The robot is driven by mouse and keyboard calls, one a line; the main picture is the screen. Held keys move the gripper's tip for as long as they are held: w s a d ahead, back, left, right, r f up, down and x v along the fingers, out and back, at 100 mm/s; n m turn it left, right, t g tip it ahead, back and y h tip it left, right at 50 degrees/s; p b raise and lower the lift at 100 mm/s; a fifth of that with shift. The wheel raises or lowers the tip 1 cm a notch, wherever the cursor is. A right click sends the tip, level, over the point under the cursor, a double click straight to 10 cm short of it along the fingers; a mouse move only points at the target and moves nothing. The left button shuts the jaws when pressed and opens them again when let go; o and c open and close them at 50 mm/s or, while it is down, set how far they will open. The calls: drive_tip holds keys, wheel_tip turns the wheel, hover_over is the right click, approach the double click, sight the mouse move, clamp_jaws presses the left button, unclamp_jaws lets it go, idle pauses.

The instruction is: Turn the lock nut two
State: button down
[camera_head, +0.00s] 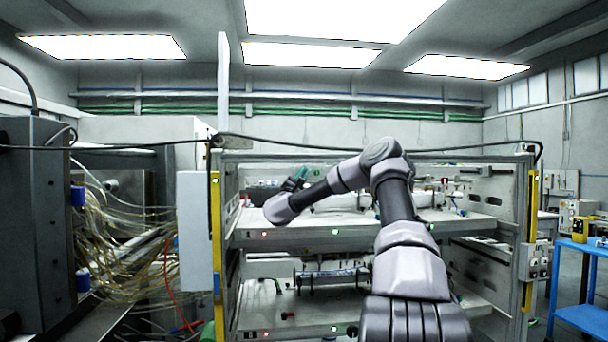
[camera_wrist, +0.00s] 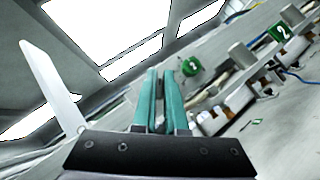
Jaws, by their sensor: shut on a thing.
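My gripper (camera_head: 296,180) is at the upper shelf of the rack, at its left part, at the end of my bent arm. In the wrist view its two teal fingers (camera_wrist: 160,76) are close together with a narrow gap. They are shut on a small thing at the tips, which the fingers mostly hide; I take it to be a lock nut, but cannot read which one. A green tag with a white 2 (camera_wrist: 280,32) is farther right on the rail.
The upper shelf (camera_head: 270,236) carries white and brown parts. A lower shelf (camera_head: 300,308) holds a dark roller (camera_head: 330,277). Yellow posts (camera_head: 216,250) edge the rack. Cables (camera_head: 130,245) hang at left; a blue cart (camera_head: 580,280) stands at right.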

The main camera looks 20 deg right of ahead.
drive_tip(key=shift+a+f+m+g+y, duration=0.1)
drive_tip(key=shift+m+g+y, duration=0.4)
drive_tip(key=shift+m+g, duration=1.45)
drive_tip(key=shift+f+m+g+y, duration=0.1)
drive_tip(key=shift+m+g+y, duration=0.4)
drive_tip(key=shift+m+g, duration=1.45)
drive_tip(key=shift+m+t, duration=0.6)
drive_tip(key=shift+m, duration=0.1)
drive_tip(key=c, duration=1)
unclamp_jaws()
drive_tip(key=shift+r, duration=0.1)
drive_tip(key=shift+o, duration=0.2)
drive_tip(key=shift+w, duration=0.1)
drive_tip(key=shift+a, duration=0.1)
drive_tip(key=v, duration=1)
drive_tip(key=shift+a, duration=0.3)
